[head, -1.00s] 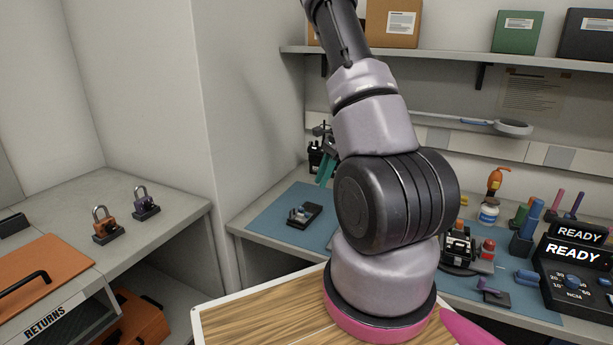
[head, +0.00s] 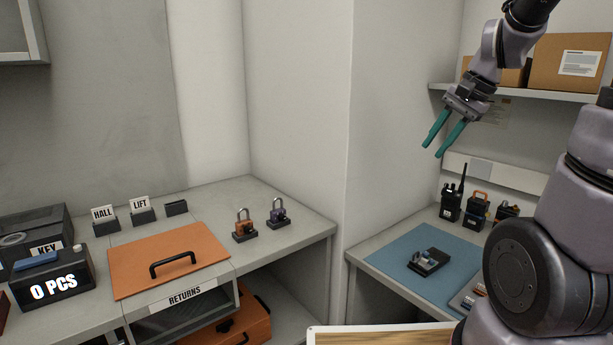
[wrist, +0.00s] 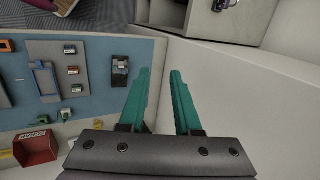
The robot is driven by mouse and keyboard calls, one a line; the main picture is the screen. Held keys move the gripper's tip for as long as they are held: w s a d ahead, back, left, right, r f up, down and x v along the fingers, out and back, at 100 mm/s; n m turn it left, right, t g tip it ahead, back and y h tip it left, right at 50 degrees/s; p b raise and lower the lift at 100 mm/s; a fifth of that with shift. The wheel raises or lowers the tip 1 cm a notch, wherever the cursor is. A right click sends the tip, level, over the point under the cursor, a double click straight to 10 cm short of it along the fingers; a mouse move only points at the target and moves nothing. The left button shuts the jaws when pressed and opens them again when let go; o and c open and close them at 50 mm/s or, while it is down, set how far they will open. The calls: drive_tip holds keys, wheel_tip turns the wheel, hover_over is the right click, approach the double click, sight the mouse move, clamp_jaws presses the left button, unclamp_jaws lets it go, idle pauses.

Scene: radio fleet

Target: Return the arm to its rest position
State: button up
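My gripper (head: 441,138) is raised in the air at the upper right of the head view, above the blue mat and in front of the wall by the shelf. Its two green fingers are apart, with nothing between them. In the wrist view my gripper (wrist: 160,75) also shows open and empty, over the mat's edge and the pale wall. My arm comes down along the right side of the head view, bent, with its lower joints at the right edge.
A blue mat (head: 399,249) bears a small dark device (head: 429,261). Radios (head: 451,203) stand behind it. A wall corner (head: 345,150) juts out between the counters.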

drive_tip(key=s+a+r+n+t+h, duration=0.1)
drive_tip(key=s+a+r+n+t, duration=0.2)
drive_tip(key=s+r, duration=0.5)
drive_tip(key=s+a+n, duration=0.1)
drive_tip(key=s+n, duration=0.1)
drive_tip(key=s, duration=0.2)
drive_tip(key=shift+a+n+t+h, duration=0.15)
drive_tip(key=shift+n+t+h, duration=0.25)
